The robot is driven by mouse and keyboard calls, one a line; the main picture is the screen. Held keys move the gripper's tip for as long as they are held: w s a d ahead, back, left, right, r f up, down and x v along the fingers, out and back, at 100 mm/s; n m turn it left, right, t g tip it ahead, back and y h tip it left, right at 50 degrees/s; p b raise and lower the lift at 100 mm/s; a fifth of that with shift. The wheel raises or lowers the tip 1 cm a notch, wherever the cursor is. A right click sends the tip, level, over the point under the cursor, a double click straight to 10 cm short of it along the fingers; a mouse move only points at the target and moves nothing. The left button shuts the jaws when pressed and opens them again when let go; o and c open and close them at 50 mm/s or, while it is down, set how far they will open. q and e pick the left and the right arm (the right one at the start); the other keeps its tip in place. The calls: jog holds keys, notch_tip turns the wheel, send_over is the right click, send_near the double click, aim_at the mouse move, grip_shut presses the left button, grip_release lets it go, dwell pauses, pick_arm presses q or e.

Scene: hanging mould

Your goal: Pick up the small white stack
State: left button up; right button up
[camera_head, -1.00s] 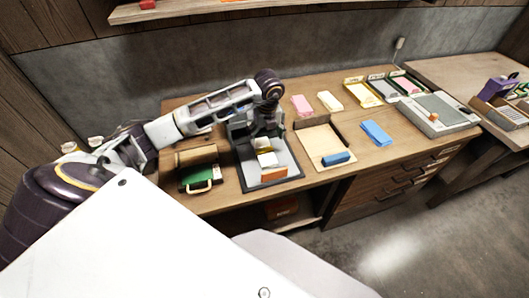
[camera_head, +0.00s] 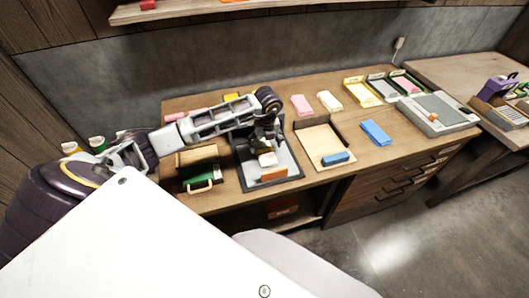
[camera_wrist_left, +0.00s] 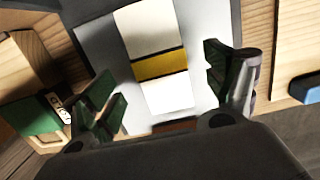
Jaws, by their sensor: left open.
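A small white stack with a yellow band (camera_wrist_left: 160,63) across it lies on a grey tray (camera_wrist_left: 198,25) in the left wrist view. White shows on both sides of the band; I cannot tell whether it is one stack or two. In the head view the white stack (camera_head: 268,160) is partly hidden under my left gripper (camera_head: 266,138). In the left wrist view my left gripper (camera_wrist_left: 158,80) is open, with its dark fingers apart on either side of the stack and nothing held. My right gripper is not in view.
An orange block (camera_head: 273,174) lies at the tray's near end. A green item with a handle (camera_head: 203,182) stands left of it. A wooden tray (camera_head: 318,143) with a blue block (camera_head: 336,158) stands to the right. Blue sheets (camera_head: 376,133) lie further right.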

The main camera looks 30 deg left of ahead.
aim_at(264, 150)
pick_arm(q)
jog(key=shift+a+f+p, duration=0.15)
jog(key=shift+f+p, duration=0.2)
jog(key=shift+f, duration=1.75)
jog(key=shift+c, duration=0.2)
jog(key=shift+w, duration=0.1)
jog(key=c, duration=1.2)
jog(key=shift+r, duration=0.1)
jog(key=shift+r+b, duration=0.65)
jog(key=shift+r, duration=4.35)
